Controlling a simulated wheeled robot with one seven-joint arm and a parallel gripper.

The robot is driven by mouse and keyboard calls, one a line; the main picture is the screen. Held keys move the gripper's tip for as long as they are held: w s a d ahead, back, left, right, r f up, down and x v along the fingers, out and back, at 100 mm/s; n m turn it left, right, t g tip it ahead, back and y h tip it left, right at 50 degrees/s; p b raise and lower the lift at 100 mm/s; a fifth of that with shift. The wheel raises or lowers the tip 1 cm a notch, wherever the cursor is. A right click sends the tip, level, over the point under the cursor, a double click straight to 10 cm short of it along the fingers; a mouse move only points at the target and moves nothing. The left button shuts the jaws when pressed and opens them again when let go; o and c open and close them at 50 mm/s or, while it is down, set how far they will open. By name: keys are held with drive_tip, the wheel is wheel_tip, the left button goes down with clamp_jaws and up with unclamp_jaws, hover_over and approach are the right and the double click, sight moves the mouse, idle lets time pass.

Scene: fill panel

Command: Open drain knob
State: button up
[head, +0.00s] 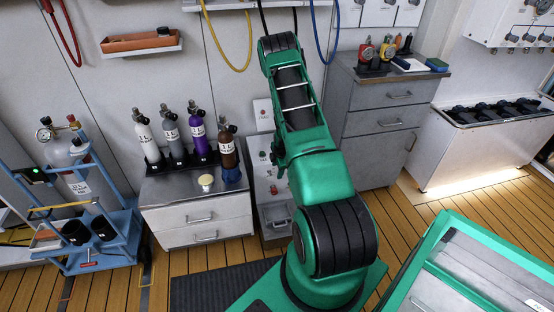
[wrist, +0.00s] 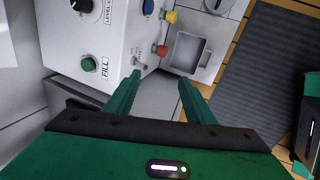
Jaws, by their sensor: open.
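The white fill panel (wrist: 115,40) fills the upper left of the wrist view, turned sideways. I cannot read which one is marked drain. My gripper (wrist: 160,80) is open and empty, its two green fingers pointing at the panel's edge. The red knob lies just beyond the gap between the fingertips, apparently untouched. The left fingertip is close below the metal fitting. In the head view my arm partly hides the panel (head: 264,185).
A grey square basin (wrist: 192,58) sits beside the red knob. A low cabinet (head: 195,218) with several bottles stands left of the panel, and a grey drawer cabinet (head: 375,150) stands right. A dark mat (head: 205,288) lies on the wooden floor in front.

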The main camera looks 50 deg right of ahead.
wheel_tip(320, 180, up, 6)
drive_tip(key=n, duration=0.7)
drive_tip(key=shift+w+d, duration=0.35)
drive_tip(key=shift+d, duration=0.05)
drive_tip(key=shift+c, duration=0.2)
